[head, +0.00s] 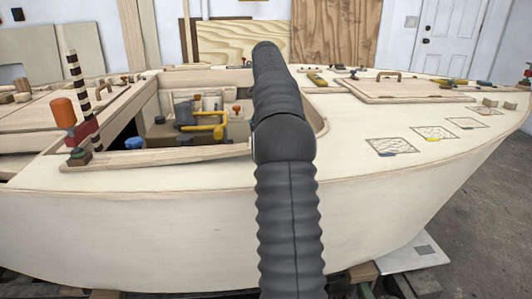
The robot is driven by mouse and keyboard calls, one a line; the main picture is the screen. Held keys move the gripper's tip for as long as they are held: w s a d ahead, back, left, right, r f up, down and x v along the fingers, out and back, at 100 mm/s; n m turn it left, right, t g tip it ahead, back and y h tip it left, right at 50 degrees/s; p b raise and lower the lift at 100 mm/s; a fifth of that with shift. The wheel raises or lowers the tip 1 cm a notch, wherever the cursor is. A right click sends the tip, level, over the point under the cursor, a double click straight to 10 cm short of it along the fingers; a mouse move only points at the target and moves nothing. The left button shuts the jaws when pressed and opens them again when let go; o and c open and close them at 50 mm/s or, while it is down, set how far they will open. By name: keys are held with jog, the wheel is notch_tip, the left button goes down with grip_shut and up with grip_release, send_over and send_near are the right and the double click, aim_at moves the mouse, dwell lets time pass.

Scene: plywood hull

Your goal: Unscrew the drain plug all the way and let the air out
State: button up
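The task takes place at a plywood boat hull (170,230), seen from its side in the head view. An open well in its deck holds a dark machine (184,113) with yellow pipes (205,130) and small orange and red parts. A blue round cap (134,143) shows at the well's near left. I cannot tell which part, if any, is the drain plug. My black ribbed arm runs up the middle of the view and covers part of the well. My gripper is not in view; the arm's far end hides whatever is beyond it.
An orange cylinder (63,112) and a black-and-cream striped post (76,75) stand at the deck's left. A raised hatch (395,90) with handles and several small patterned plates lie on the right deck. Plywood sheets (335,32) lean behind. Concrete floor is clear at right.

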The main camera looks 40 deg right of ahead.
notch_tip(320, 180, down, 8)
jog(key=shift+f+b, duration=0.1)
jog(key=shift+b, duration=0.9)
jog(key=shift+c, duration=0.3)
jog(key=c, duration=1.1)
